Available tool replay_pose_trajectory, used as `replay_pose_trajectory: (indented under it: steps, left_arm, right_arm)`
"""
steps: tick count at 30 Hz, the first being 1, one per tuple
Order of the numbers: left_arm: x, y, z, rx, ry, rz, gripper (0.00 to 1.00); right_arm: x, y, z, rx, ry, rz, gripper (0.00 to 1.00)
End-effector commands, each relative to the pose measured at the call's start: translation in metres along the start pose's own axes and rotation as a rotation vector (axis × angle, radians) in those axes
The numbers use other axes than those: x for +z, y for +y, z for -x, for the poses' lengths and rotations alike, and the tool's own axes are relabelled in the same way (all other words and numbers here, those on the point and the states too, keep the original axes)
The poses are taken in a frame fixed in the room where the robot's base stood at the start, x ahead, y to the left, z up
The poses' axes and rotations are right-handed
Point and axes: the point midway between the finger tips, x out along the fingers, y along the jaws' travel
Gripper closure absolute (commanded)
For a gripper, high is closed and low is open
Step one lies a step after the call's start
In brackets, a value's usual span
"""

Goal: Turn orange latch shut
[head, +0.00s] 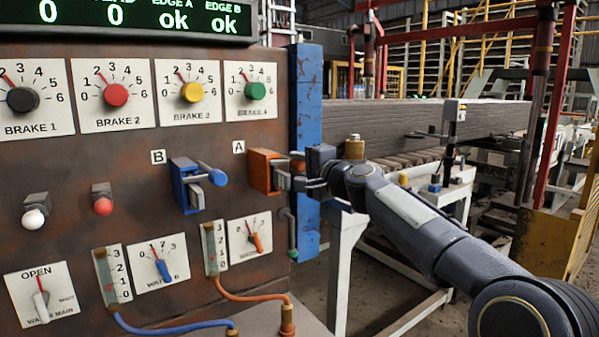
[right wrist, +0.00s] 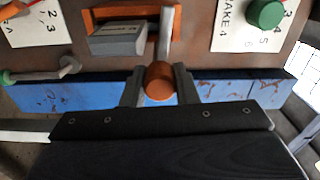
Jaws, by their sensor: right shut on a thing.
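The orange latch (head: 263,172) is mounted on the rusty panel beside the label A, near the panel's right edge. In the right wrist view, its orange housing (right wrist: 106,15) holds a grey block. A grey lever reaches from the housing to a round orange knob (right wrist: 159,82). My right gripper (head: 297,177) comes in from the right, with its fingers at the latch's handle. In the wrist view, the right gripper (right wrist: 159,88) has one finger on each side of the knob and is shut on it. The fingers partly hide the handle in the head view. My left gripper does not show.
A blue latch (head: 188,186) with a blue handle sits left, beside label B. A blue post (head: 306,90) stands at the panel's right edge, behind my gripper. A hooked pipe with a green end (head: 291,240) hangs below. Brake dials line the panel above.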

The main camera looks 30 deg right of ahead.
Motion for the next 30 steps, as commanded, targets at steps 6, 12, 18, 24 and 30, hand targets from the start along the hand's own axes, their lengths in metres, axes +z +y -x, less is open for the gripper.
replay_pose_trajectory:
  steps: [6, 12, 18, 24, 30]
  left_arm:
    - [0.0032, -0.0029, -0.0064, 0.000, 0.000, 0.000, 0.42]
    - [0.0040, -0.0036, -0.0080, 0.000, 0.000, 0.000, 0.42]
    - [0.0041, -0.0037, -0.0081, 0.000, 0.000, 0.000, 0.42]
    - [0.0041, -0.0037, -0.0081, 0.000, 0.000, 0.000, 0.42]
    - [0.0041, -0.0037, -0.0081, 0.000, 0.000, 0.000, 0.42]
  right_arm:
    - [0.0005, 0.0021, -0.0003, 0.002, -0.002, 0.097, 0.96]
    - [0.0007, 0.0017, -0.0004, 0.003, -0.003, 0.139, 0.96]
    - [0.0008, 0.0016, -0.0005, 0.003, -0.003, 0.150, 0.96]
    - [0.0009, 0.0017, -0.0005, 0.004, -0.003, 0.150, 0.96]
    - [0.0007, 0.0014, -0.0005, 0.003, -0.003, 0.149, 0.64]
